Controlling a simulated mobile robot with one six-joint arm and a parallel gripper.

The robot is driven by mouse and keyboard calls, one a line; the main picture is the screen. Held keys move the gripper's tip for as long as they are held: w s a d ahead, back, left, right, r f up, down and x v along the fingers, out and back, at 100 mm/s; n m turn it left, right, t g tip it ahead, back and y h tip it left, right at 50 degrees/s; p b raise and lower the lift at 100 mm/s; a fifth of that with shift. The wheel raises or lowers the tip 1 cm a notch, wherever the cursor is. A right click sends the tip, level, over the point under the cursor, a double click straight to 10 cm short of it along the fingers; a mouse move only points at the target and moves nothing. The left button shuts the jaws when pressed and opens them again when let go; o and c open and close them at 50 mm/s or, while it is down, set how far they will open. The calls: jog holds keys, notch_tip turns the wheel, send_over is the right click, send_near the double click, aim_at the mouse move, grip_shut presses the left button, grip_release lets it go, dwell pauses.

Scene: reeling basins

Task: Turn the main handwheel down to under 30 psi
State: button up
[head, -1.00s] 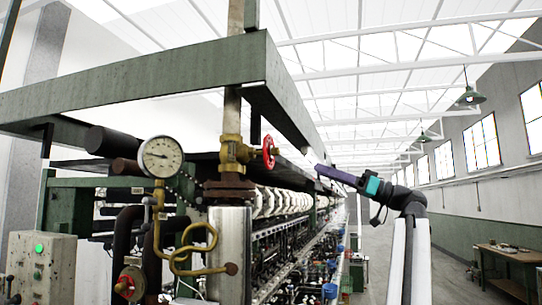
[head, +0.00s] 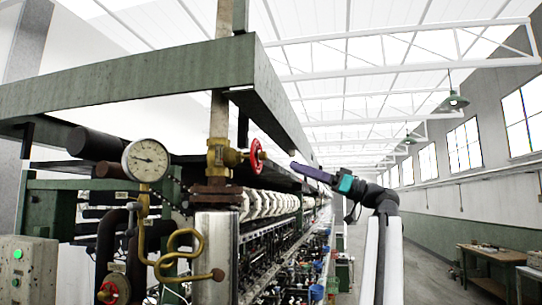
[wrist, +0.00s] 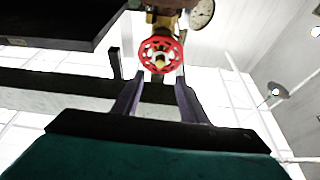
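The red handwheel (head: 257,155) sits on a brass valve (head: 222,156) on the vertical pipe, seen nearly edge-on in the head view. In the wrist view the handwheel (wrist: 160,55) faces me, with its spokes and brass hub showing. The round pressure gauge (head: 146,159) stands left of the valve; its numbers are too small to read. Part of the gauge (wrist: 201,13) shows at the top in the wrist view. My gripper (wrist: 157,88) is open and empty, its two purple fingers apart, pointing toward the wheel with a gap between. In the head view it is right of the wheel.
A green beam (head: 130,85) runs overhead, close above the valve. A second red wheel (head: 112,291) is low at the left, near a control box (head: 28,268). The reeling machine stretches back behind the valve. The aisle at right is open, with a workbench (head: 490,262) beyond.

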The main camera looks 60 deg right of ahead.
aim_at(260, 156)
jog(key=p+x, duration=0.4)
jog(key=x, duration=0.6)
jog(key=shift+w, duration=0.15)
jog(key=shift+r, duration=0.1)
grip_shut()
